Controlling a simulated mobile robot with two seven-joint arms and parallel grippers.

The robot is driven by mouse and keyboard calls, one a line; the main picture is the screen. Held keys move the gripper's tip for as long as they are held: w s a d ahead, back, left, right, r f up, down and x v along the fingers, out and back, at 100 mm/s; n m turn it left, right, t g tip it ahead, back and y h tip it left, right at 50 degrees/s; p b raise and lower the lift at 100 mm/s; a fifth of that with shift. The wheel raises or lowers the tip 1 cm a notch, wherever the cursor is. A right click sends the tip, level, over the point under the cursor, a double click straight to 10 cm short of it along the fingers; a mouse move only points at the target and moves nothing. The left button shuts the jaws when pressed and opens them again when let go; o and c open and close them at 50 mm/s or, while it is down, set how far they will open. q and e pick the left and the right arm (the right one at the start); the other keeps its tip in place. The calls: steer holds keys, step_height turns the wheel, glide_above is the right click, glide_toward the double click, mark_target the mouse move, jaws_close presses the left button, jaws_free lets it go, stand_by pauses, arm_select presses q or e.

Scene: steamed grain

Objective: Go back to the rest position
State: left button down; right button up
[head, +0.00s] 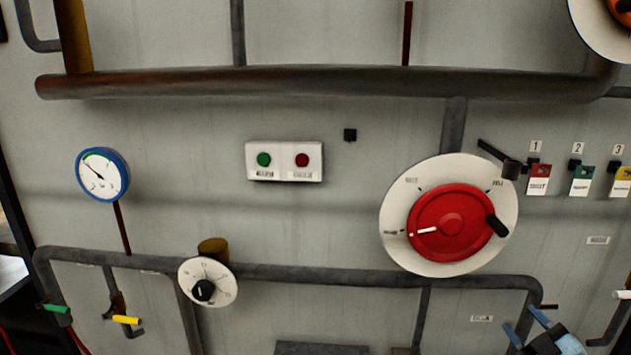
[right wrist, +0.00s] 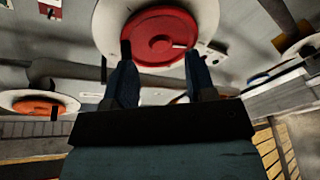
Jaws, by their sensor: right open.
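My right gripper (head: 529,327) shows at the bottom right edge of the head view, low in front of the wall. Its two blue fingers are apart with nothing between them. In the right wrist view the open fingers (right wrist: 158,82) point toward a red wheel (right wrist: 160,38) on a white round plate, with a gap between them and it. The same red wheel (head: 450,222) shows in the head view, up and left of the gripper. My left gripper is not in view.
The wall carries a pressure gauge (head: 102,174), a green and red button box (head: 284,161), a black-knobbed dial (head: 207,282) and coloured tags (head: 580,180). Pipes (head: 300,82) run across it. An orange wheel (right wrist: 40,107) shows at left in the wrist view.

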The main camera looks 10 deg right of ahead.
steer(key=s+a+f+m+g, duration=0.1)
steer(key=s+a+f, duration=0.15)
steer(key=f, duration=0.35)
steer(key=s+a+f+m+g+p, duration=0.1)
steer(key=s+a+f+g, duration=0.1)
steer(key=a+f, duration=0.25)
steer(key=s+a+f+m+g, duration=0.1)
steer(key=s+a+f, duration=0.2)
steer(key=f, duration=0.3)
steer(key=s+a+f+m+g+y, duration=0.1)
steer(key=s+a+f+g, duration=0.1)
steer(key=s+a+f, duration=0.3)
steer(key=s+a+f+m+g+y+p, duration=0.1)
steer(key=s+a+f, duration=0.3)
steer(key=a, duration=0.7)
steer(key=shift+s+a+f+g+y, duration=0.2)
steer(key=shift+s+f+g+y, duration=0.2)
steer(key=shift+f, duration=0.3)
